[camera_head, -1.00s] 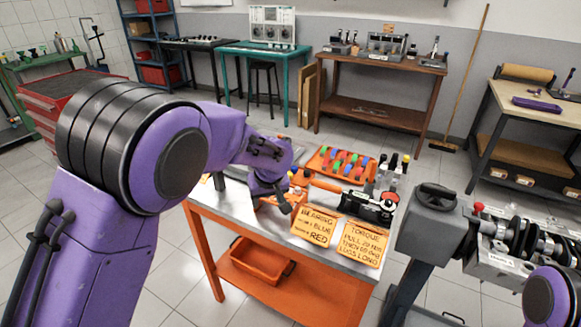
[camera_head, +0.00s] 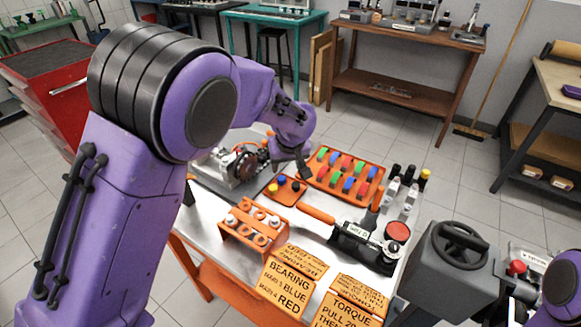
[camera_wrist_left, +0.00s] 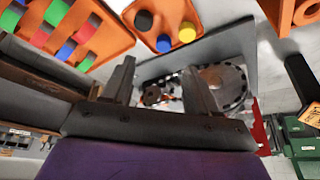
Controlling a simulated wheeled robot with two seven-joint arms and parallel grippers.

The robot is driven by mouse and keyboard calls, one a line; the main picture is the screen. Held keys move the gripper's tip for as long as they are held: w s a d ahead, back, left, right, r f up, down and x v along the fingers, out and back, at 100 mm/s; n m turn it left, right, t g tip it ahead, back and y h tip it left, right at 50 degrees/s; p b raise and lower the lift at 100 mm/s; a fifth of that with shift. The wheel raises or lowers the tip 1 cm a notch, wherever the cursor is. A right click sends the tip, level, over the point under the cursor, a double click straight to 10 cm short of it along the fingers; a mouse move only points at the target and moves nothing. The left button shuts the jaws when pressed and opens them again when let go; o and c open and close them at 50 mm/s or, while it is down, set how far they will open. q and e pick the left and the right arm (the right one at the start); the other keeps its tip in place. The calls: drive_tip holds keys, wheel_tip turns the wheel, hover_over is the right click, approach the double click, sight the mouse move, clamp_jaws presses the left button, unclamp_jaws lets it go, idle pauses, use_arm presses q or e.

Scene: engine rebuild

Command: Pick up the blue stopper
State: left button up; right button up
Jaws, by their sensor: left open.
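The blue stopper (camera_head: 282,179) stands in a small orange tray (camera_head: 279,199), between a yellow and a black stopper. In the left wrist view the blue stopper (camera_wrist_left: 164,43) shows near the top, beyond the fingertips. My left gripper (camera_head: 297,168) is above the table, just behind and above the small tray in the head view. Its two fingers (camera_wrist_left: 158,80) are spread apart with nothing between them. My right gripper is out of view; only a part of my right arm shows at the right edge.
A rack of coloured pieces (camera_head: 345,175) lies right of the small tray. An engine part (camera_head: 238,160) is behind it to the left. An orange holder (camera_head: 252,228), a torque wrench (camera_head: 355,240) and sign cards (camera_head: 285,285) are nearer. Upright bottles (camera_head: 408,185) stand at right.

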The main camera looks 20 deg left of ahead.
sight(281, 178)
use_arm(q)
drive_tip(key=x, duration=0.3)
drive_tip(key=p+x, duration=0.1)
drive_tip(key=x, duration=0.2)
drive_tip(key=a+p+x, duration=0.1)
drive_tip(key=x, duration=0.3)
drive_tip(key=shift+r, duration=0.1)
clamp_jaws()
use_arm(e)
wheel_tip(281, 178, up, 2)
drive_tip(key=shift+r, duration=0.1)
